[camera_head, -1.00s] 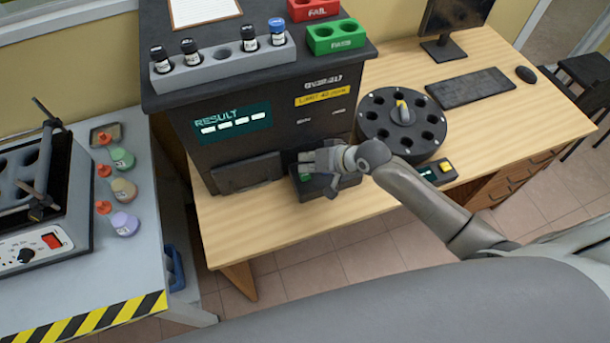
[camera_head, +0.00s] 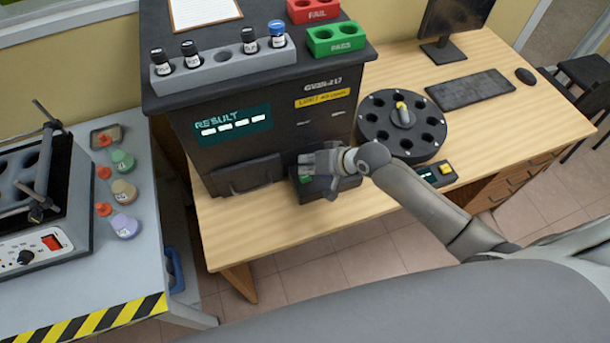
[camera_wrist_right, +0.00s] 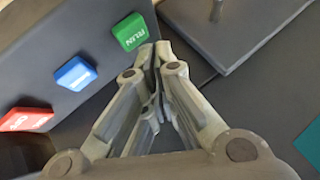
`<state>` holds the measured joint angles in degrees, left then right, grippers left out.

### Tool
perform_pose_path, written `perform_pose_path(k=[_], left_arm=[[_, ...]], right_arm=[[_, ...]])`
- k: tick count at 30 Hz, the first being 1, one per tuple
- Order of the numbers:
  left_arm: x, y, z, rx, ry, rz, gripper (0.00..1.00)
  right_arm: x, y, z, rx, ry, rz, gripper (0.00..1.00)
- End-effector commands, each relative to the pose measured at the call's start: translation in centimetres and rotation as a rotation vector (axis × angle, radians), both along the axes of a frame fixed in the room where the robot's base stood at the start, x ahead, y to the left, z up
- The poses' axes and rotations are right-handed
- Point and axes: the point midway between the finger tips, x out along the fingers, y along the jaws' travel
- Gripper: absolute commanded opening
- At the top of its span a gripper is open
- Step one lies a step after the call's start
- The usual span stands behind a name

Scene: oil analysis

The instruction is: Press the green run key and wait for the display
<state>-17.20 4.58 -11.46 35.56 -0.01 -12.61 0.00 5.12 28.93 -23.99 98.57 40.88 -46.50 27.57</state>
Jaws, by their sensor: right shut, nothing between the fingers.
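The green RUN key (camera_wrist_right: 130,32) is on the dark key box (camera_head: 345,184), in a row with a blue key (camera_wrist_right: 75,73) and a red key (camera_wrist_right: 27,119). My right gripper (camera_head: 314,176) is shut and empty over the box. In the right wrist view its fingertips (camera_wrist_right: 155,52) are right beside the green key's edge; I cannot tell whether they touch it. The display (camera_head: 232,123) on the dark analyser reads RESULT above a row of white dashes. My left gripper is not in view.
A grey rack (camera_head: 222,68) with several vials stands on the analyser, near the red FAIL (camera_head: 314,12) and green PASS (camera_head: 336,40) holders. A round black carousel (camera_head: 402,125) and a small device with a yellow button (camera_head: 437,173) are to the right.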

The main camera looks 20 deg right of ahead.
Motion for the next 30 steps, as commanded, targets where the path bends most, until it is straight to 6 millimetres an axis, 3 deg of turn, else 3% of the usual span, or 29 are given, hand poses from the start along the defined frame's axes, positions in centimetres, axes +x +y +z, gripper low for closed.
perform_pose_path(k=[30], left_arm=[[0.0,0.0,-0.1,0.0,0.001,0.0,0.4]], right_arm=[[0.0,0.0,-1.0,0.0,0.0,0.0,0.0]])
